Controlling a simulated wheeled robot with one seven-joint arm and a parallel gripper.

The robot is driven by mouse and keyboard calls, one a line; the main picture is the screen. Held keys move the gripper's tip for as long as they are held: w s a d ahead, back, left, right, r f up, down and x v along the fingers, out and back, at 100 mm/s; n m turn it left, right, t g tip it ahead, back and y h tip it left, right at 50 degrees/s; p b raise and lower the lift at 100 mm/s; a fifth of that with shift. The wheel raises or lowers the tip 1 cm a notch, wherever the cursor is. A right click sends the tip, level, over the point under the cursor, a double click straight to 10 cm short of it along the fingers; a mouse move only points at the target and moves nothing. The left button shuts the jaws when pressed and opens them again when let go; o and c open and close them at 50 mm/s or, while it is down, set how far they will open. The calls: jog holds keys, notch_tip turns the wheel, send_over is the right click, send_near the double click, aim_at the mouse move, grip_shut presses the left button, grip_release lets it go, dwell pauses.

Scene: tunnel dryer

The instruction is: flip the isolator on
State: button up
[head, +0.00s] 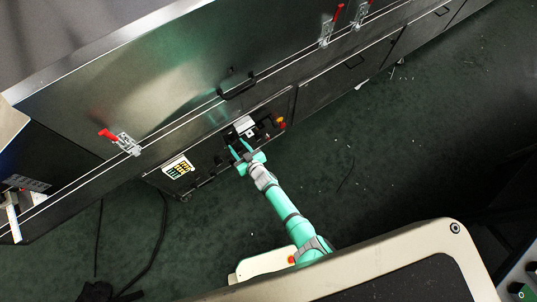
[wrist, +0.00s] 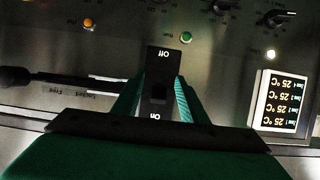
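The isolator (wrist: 163,62) is a dark upright plate in the wrist view, with inverted labels reading "Off" at its upper end and "On" at its lower end. A small black part (wrist: 158,93), seemingly its toggle, sits between the labels; its exact position is hard to tell in the dark. My gripper (wrist: 155,98) is open, with one green finger on each side of the plate. Whether the fingers touch it cannot be told. In the head view my gripper (head: 241,148) reaches the dryer's low control panel, and the isolator is too small to make out.
A temperature display (wrist: 283,103) is right of the isolator, with a green button (wrist: 186,38), an orange lamp (wrist: 89,23) and knobs (wrist: 221,7) above. A black handle (wrist: 45,80) is at left. In the head view a door handle (head: 238,90) sits above the panel.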

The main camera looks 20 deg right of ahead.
jog(key=r+v, duration=0.2)
jog(key=v, duration=1.2)
jog(key=w+a+r+v, duration=0.1)
jog(key=r+v, duration=0.1)
jog(key=v, duration=1.3)
jog(key=shift+r+t+h, duration=0.3)
jog(key=shift+t+h, duration=0.1)
jog(key=s+a+r+m+h, duration=0.1)
jog(key=s+a+r, duration=0.1)
jog(key=s+r, duration=0.2)
jog(key=s+a+r+m+t+h, duration=0.1)
jog(key=s+a+r, duration=0.2)
jog(key=r, duration=0.8)
jog(key=s+a+r+m+h, duration=0.1)
jog(key=s+a+r, duration=0.1)
jog(key=s+r, duration=0.4)
jog(key=shift+a+r+m+t, duration=0.3)
jog(key=shift+a+r, duration=0.05)
jog(key=shift+r, duration=0.35)
